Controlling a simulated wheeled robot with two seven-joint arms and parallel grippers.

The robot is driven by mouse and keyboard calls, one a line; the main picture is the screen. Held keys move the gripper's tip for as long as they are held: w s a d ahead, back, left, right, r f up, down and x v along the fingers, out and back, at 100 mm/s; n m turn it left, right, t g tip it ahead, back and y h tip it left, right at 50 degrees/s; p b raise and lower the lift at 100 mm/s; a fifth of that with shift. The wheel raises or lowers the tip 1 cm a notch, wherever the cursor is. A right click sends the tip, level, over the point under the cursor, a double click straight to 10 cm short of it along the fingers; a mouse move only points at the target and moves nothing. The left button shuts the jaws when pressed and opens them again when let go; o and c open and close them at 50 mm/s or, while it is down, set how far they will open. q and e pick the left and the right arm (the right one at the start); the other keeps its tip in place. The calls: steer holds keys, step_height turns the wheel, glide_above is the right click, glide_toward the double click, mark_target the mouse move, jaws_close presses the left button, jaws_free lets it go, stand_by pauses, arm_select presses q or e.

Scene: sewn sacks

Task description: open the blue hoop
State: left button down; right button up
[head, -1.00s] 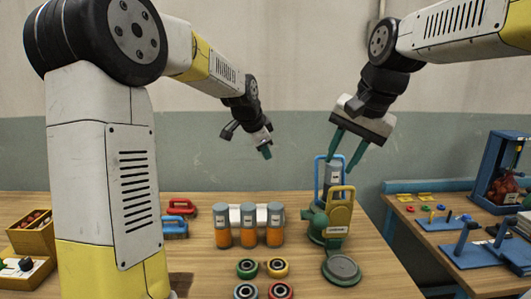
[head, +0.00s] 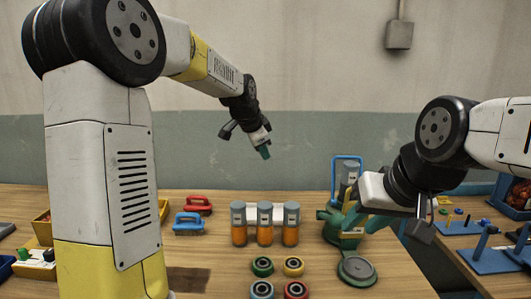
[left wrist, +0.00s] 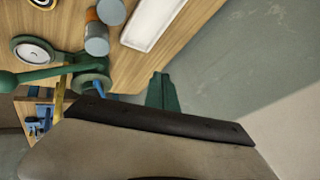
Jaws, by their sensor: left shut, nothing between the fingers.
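The blue hoop (head: 347,157) stands upright at the back of a green device (head: 330,232), around a grey-topped cylinder (head: 350,173). A yellow hoop on the device's front is now mostly hidden behind my right gripper. My left gripper (head: 264,152) is shut and empty, high above the table and to the left of the blue hoop. Its green fingers (left wrist: 162,93) show in the left wrist view. My right gripper (head: 350,217) is low at the device's front, below the blue hoop. Its fingers blend with the green device, so their opening is unclear.
Several orange-filled jars (head: 265,223) stand left of the device before a white rack. Several coloured rings (head: 263,267) lie in front. A round grey-green disc (head: 357,270) is at the device's foot. Red (head: 198,204) and blue (head: 188,223) handled blocks lie further left. A second table is right.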

arm_select(q)
steer(key=shift+w+g, duration=0.4)
steer(key=shift+w, duration=0.2)
steer(key=shift+w+f, duration=0.1)
steer(key=shift+w+a+f+g, duration=0.1)
steer(key=shift+w+f+g, duration=0.15)
steer(key=shift+w+g, duration=0.45)
steer(key=shift+w+a+f+g, duration=0.15)
steer(key=shift+w+g, duration=0.25)
steer(key=shift+w, duration=0.55)
steer(key=shift+d, duration=0.1)
